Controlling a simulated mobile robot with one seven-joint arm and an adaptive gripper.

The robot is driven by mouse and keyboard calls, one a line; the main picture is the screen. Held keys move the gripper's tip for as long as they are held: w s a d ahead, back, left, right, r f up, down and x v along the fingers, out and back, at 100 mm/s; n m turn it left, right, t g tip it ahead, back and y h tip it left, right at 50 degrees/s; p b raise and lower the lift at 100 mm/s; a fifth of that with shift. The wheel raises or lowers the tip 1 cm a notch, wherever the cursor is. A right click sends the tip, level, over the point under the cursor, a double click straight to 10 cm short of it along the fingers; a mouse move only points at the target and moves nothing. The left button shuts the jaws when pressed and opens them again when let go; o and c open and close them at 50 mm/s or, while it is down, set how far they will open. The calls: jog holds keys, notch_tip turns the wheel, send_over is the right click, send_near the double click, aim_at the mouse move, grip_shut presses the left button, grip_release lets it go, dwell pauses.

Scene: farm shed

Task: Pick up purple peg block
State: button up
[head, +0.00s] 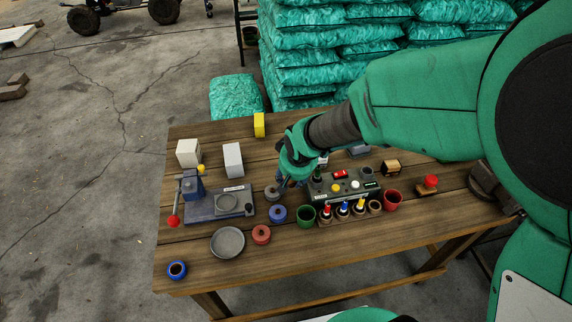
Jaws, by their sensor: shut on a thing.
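My gripper (287,184) is low over the middle of the wooden table (200,262), behind the grey and blue round pieces. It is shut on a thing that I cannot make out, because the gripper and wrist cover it. I cannot pick out a purple peg block for certain. A blue-violet round piece (277,214) with a hole or knob in its middle lies just in front of the gripper. A grey round piece (271,192) is close to the fingertips on their left.
A control box (345,184) with coloured buttons stands right of my gripper, with small bottles in a rack before it. Green (306,217) and red (392,200) cups flank the rack. A blue press (205,205) and white blocks (233,160) stand left. The front right is clear.

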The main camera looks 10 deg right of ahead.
jog(key=shift+s+d+r, duration=0.15)
jog(key=shift+s, duration=1.1)
jog(key=shift+w, duration=0.1)
